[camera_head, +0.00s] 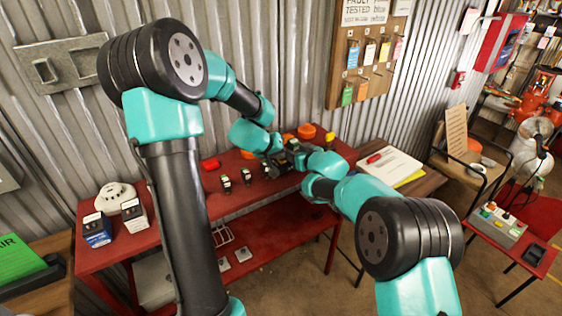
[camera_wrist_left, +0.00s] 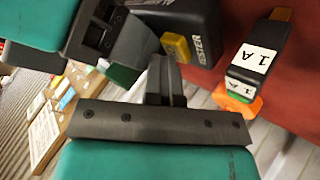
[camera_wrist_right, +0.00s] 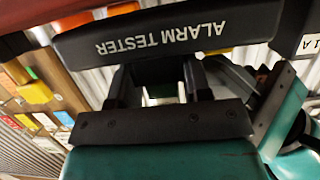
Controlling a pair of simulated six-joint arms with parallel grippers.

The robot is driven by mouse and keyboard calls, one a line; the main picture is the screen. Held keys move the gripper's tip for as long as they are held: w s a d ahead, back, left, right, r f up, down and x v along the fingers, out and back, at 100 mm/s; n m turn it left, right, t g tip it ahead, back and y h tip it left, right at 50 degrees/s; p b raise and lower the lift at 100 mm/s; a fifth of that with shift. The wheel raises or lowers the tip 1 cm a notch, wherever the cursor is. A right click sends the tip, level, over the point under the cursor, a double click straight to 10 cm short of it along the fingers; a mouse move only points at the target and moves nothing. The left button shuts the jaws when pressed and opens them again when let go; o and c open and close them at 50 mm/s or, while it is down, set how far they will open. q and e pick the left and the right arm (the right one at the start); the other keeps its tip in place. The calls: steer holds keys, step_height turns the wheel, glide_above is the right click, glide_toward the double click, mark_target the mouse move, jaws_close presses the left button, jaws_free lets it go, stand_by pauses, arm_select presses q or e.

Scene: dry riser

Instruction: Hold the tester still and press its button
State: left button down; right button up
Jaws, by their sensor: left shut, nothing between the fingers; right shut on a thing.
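The tester (camera_wrist_right: 160,38) is a black box lettered "ALARM TESTER", filling the upper part of the right wrist view. My right gripper (camera_wrist_right: 158,78) is shut on it. The tester (camera_wrist_left: 200,28) also shows in the left wrist view, with a yellow button (camera_wrist_left: 177,47) on its side. My left gripper (camera_wrist_left: 162,66) is shut and empty, its fingertips close beside the yellow button. I cannot tell whether they touch it. In the head view both grippers meet over the red bench, and the arms largely hide the tester.
The red bench (camera_head: 150,235) carries small black blocks (camera_head: 226,183), orange pieces (camera_head: 306,131) and a white round alarm (camera_head: 116,197) at the left. A black block labelled "1 A" (camera_wrist_left: 258,55) lies close to the tester. A corrugated wall (camera_head: 290,60) stands behind the bench.

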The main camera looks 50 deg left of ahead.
arm_select(q)
steer(key=shift+w+r, duration=0.15)
steer(key=shift+r, duration=0.15)
arm_select(e)
steer(key=shift+s+a+f, duration=0.1)
steer(key=shift+s+f, duration=0.25)
steer(key=shift+f, duration=0.35)
arm_select(q)
steer(key=shift+r, duration=0.15)
steer(key=shift+a+r, duration=0.1)
steer(key=shift+r, duration=2.2)
arm_select(e)
steer(key=shift+w+r, duration=0.2)
steer(key=shift+w, duration=0.05)
steer(key=shift+r, duration=0.1)
steer(key=o, duration=1.2)
steer(key=v, duration=1.2)
steer(key=shift+r, duration=0.1)
